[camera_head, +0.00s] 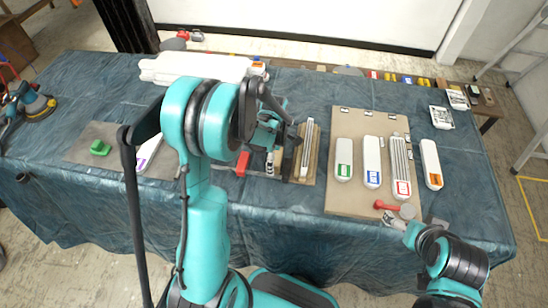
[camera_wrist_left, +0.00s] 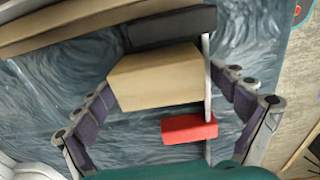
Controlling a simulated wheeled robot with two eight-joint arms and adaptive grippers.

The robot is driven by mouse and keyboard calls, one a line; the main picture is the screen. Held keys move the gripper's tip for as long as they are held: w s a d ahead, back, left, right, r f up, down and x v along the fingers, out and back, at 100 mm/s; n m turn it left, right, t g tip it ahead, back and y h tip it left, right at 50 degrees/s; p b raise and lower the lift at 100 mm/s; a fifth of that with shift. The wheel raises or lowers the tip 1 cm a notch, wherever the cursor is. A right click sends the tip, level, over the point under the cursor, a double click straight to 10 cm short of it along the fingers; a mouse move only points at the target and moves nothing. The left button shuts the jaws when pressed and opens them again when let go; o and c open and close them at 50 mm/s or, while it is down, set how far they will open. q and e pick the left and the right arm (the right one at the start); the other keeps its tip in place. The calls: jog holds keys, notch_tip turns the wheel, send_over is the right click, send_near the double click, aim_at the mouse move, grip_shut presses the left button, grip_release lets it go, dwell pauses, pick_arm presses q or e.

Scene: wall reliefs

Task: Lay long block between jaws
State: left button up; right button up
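In the left wrist view, a beige long block (camera_wrist_left: 160,78) lies across the picture between a clamp's black jaw (camera_wrist_left: 170,27) and its red part (camera_wrist_left: 190,128). The clamp's metal bar (camera_wrist_left: 208,85) passes the block's right end. The fingers of my left gripper (camera_wrist_left: 162,82) stand at the block's two ends and appear to touch it; the bar partly hides the right contact. In the head view my left gripper (camera_head: 272,122) is over the clamp, whose red part (camera_head: 243,163) shows, and mostly hides the block. My right gripper (camera_head: 400,222) is low at the right, too small to read.
A wooden board (camera_head: 307,160) with a pale strip lies right of the clamp. Farther right, a tan board (camera_head: 352,125) carries several white pieces; another white piece (camera_head: 431,165) lies beside it. A green object (camera_head: 100,147) is on a mat at the left. Front cloth (camera_head: 280,220) is clear.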

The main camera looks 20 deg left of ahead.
pick_arm(q)
jog(key=shift+r, duration=0.1)
notch_tip(320, 180, up, 12)
dwell(0.6)
jog(key=s+d+r+m+t, duration=0.3)
jog(key=s+m, duration=0.4)
jog(key=m, duration=0.3)
jog(key=s+d+r+m+t, duration=0.2)
jog(key=s+d+m+t, duration=0.2)
jog(key=s+m, duration=0.4)
jog(key=shift+r+m, duration=0.4)
jog(key=shift+m, duration=1.1)
